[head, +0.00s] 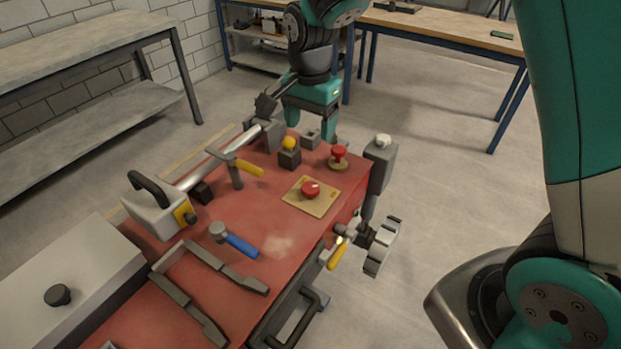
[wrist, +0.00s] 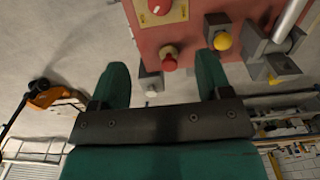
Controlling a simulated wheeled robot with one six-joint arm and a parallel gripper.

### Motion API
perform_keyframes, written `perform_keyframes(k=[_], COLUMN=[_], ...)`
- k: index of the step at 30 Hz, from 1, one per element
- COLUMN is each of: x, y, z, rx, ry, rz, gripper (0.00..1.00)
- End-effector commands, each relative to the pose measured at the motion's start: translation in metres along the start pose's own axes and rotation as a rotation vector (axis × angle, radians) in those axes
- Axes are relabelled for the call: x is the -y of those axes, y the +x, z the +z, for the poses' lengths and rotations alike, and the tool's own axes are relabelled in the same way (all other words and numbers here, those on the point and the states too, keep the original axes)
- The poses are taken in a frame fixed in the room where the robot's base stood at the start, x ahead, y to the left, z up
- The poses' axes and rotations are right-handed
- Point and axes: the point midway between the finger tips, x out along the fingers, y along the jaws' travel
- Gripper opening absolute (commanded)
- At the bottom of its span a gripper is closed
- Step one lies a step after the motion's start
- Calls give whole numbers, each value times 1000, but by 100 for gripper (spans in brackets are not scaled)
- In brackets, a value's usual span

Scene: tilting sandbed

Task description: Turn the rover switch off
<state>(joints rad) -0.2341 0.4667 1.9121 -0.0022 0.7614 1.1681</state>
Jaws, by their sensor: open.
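A red round knob with a white mark (head: 311,189) sits on a tan plate (head: 322,207) on the red bench top (head: 275,240). It also shows at the top of the wrist view (wrist: 160,6). A second red knob (head: 338,152), mushroom-shaped on a round base, stands nearer the far edge; in the wrist view it lies between and beyond my fingertips (wrist: 169,62). No label shows which is the rover switch.
A yellow ball on a dark block (head: 289,157) stands beside the mushroom knob. A grey box with a white knob (head: 381,148) is at the right corner. A yellow-handled lever (head: 240,168), blue-handled tool (head: 236,240) and grey pipe (head: 220,155) are left.

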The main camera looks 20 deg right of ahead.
Motion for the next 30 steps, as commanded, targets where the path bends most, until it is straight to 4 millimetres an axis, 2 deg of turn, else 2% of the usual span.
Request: perform_keyframes(k=[5, 21, 25, 30], x=[0, -1, 0, 0], y=[24, 142, 160, 171], z=[-1, 0, -1, -1], rx=[0, 1, 0, 0], ry=[14, 10, 10, 10], rz=[7, 7, 4, 3], gripper=[71, 71, 71, 71])
